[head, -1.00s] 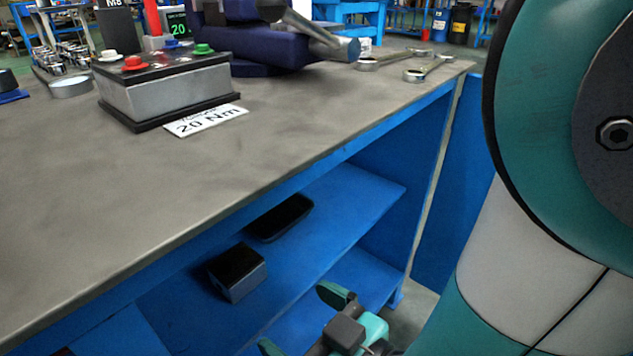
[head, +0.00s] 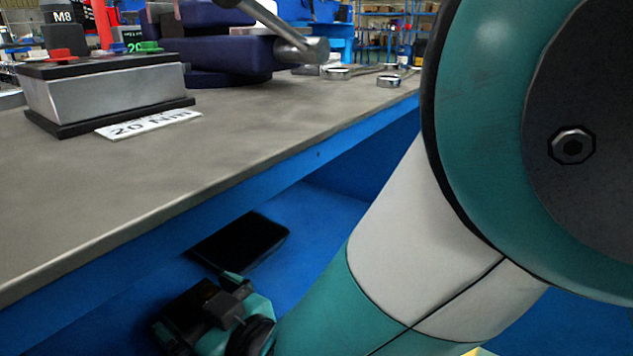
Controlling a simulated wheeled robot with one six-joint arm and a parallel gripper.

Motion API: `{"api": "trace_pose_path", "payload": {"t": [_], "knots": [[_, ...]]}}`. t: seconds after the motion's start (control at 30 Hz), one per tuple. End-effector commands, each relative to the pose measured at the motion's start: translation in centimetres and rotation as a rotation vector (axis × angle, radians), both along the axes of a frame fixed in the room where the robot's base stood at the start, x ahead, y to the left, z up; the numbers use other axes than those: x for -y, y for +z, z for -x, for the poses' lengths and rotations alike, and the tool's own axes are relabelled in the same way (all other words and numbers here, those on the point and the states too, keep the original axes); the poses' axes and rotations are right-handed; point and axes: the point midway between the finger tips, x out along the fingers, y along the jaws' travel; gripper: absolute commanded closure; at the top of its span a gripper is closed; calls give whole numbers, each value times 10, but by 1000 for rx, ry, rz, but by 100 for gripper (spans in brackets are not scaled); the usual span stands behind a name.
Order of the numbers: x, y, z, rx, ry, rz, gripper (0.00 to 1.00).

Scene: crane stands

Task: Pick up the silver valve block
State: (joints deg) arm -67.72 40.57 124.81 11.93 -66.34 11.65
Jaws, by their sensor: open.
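My gripper (head: 196,307) is low at the left, in the blue shelf space under the bench top. Its jaws are open, with teal fingertips on either side of a dark-topped block (head: 184,303). This seems to be the block on the shelf whose grey side showed earlier; it is now mostly hidden by my gripper, and I cannot tell whether the fingers touch it. I cannot be sure that it is the silver valve block. A larger silver box (head: 105,98) with a black base and coloured knobs stands on the bench top.
A black tray (head: 240,242) lies on the shelf just behind my gripper. The bench top's edge (head: 240,185) overhangs the shelf. My arm covers the right side.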

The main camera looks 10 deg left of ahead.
Motion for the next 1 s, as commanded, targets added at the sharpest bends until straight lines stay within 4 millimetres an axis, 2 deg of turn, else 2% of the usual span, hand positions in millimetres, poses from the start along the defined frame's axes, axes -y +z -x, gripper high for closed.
{"api": "trace_pose_path", "payload": {"t": [0.27, 0.3, 0.5, 0.6, 1.0], "knots": [[-3, -2, -4, 0, -7, 1, 0], [-3, -2, -4, 0, -7, 1, 2], [-3, -2, -4, 0, -7, 1, 48], [-3, 0, -4, 1, -6, -3, 67], [-4, 8, -3, 1, -4, -4, 67]]}}
